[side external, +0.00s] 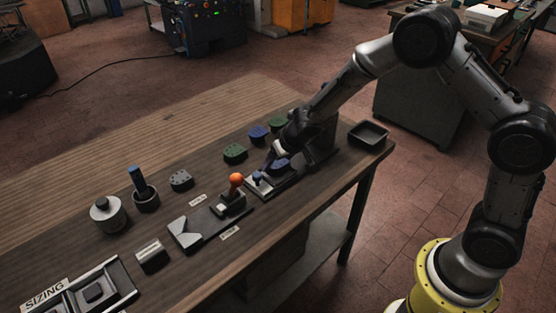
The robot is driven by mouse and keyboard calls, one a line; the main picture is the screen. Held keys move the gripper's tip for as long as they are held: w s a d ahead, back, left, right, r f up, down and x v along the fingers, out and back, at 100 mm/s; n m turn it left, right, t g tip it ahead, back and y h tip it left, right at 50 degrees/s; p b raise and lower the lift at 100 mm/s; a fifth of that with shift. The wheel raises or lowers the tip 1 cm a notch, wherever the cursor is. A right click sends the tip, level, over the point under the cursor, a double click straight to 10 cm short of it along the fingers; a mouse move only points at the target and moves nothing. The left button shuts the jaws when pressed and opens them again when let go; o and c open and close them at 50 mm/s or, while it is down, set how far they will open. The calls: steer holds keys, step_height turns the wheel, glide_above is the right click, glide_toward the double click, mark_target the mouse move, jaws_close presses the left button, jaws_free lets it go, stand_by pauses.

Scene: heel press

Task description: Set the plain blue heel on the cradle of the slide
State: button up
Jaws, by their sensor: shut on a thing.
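A blue heel (281,165) is at my gripper (271,161), at the slide (284,182) near the right end of the bench. My gripper reaches down from the upper right and is shut on this heel. The fingers hide part of the heel and of the cradle. I cannot tell whether the heel touches the cradle or is just above it. A small blue knob (258,177) stands at the left end of the slide. Whether the heel's top is plain is too small to tell.
Another blue heel (258,132) and green heels (235,153) lie behind the slide, with a grey one (181,180) further left. A dark upright block (321,142) stands right of the slide, and a black tray (368,134) beyond it. An orange-knobbed lever (236,180) stands to the left.

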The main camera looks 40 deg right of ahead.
steer(key=shift+f, duration=0.55)
steer(key=o, duration=1.6)
steer(key=shift+c, duration=0.2)
steer(key=v, duration=1.3)
steer(key=shift+s+r, duration=0.15)
steer(key=shift+r, duration=0.2)
